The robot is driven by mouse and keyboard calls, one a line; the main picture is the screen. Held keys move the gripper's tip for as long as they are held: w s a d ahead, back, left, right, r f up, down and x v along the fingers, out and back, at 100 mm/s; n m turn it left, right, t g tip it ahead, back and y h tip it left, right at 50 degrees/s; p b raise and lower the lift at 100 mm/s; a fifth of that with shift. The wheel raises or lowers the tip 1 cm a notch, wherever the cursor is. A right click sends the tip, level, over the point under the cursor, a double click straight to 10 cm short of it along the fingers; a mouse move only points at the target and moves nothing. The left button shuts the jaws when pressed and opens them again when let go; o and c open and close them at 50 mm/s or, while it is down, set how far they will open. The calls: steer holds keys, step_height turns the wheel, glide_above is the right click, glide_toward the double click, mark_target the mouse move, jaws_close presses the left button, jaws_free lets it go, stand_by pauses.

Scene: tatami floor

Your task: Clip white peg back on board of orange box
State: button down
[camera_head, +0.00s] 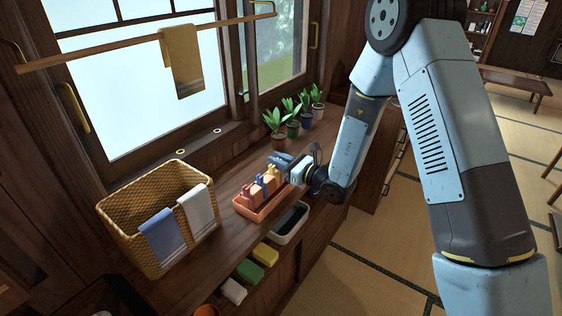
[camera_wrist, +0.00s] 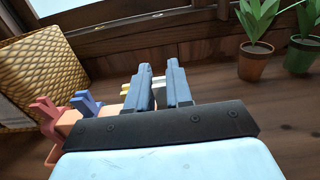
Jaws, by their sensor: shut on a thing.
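The orange box (camera_head: 248,214) sits on the wooden counter. A tan board (camera_head: 257,196) stands in it with pink (camera_head: 246,193), blue (camera_head: 259,184) and yellow (camera_head: 272,174) pegs on top. In the wrist view the pink peg (camera_wrist: 45,112) and blue peg (camera_wrist: 84,103) are left of my gripper (camera_wrist: 161,68), with a bit of the yellow peg (camera_wrist: 125,89) beside the left finger. My gripper is shut on the white peg (camera_wrist: 160,91), which shows pale between the fingers and is mostly hidden. It is at the board's far right end. Whether the peg touches the board is not clear.
A wicker basket (camera_head: 128,213) with blue and white cloths stands left. A white-rimmed dark tray (camera_head: 291,222) is in front of the box. Several potted plants (camera_head: 292,124) stand behind my gripper. Yellow, green and white blocks lie nearer the front. A towel hangs from a rail above.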

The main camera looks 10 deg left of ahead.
steer(key=c, duration=0.9)
jaws_free()
steer(key=shift+c, duration=0.2)
steer(key=shift+o, duration=0.6)
steer(key=o, duration=0.3)
steer(key=shift+o, duration=0.2)
steer(key=shift+w+r, duration=0.1)
steer(key=shift+r, duration=2.9)
